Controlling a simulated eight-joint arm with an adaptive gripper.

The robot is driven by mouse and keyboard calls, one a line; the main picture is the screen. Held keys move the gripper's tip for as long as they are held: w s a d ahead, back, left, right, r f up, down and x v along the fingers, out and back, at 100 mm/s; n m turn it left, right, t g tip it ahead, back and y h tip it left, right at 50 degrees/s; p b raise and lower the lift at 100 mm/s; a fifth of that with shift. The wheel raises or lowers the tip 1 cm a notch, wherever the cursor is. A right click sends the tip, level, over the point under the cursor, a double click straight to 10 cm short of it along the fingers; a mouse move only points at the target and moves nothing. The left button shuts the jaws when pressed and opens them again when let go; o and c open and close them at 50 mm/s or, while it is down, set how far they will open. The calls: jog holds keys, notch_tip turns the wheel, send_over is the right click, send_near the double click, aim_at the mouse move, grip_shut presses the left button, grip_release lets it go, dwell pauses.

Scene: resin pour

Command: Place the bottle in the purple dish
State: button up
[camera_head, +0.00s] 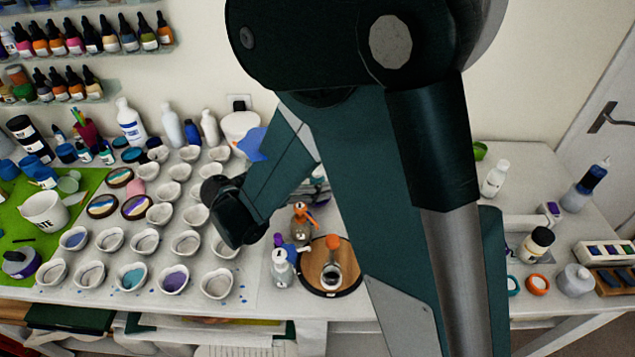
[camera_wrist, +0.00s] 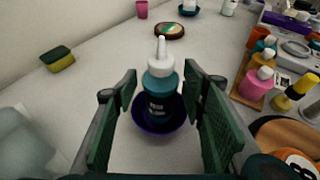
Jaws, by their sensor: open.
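The bottle (camera_wrist: 160,106) is teal with a white cap and nozzle. In the wrist view it is upright within the outline of the dark purple dish (camera_wrist: 141,121), and its base appears to rest inside. My gripper (camera_wrist: 160,76) is open, with one green-padded finger on each side of the bottle. Gaps show between the fingers and the bottle. In the head view my gripper (camera_head: 232,213) is a dark shape over the table beside the white cups, and I cannot make out this bottle or dish there.
In the wrist view a yellow-green sponge (camera_wrist: 58,58) lies at the left and a round coaster (camera_wrist: 170,31) lies behind the bottle. A pink bottle (camera_wrist: 257,85) and a yellow-capped bottle (camera_wrist: 292,92) stand at the right. Several white cups (camera_head: 217,284) crowd the table in the head view.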

jog(key=p+v, duration=0.2)
jog(key=v, duration=1)
jog(key=shift+f, duration=0.1)
dwell(0.4)
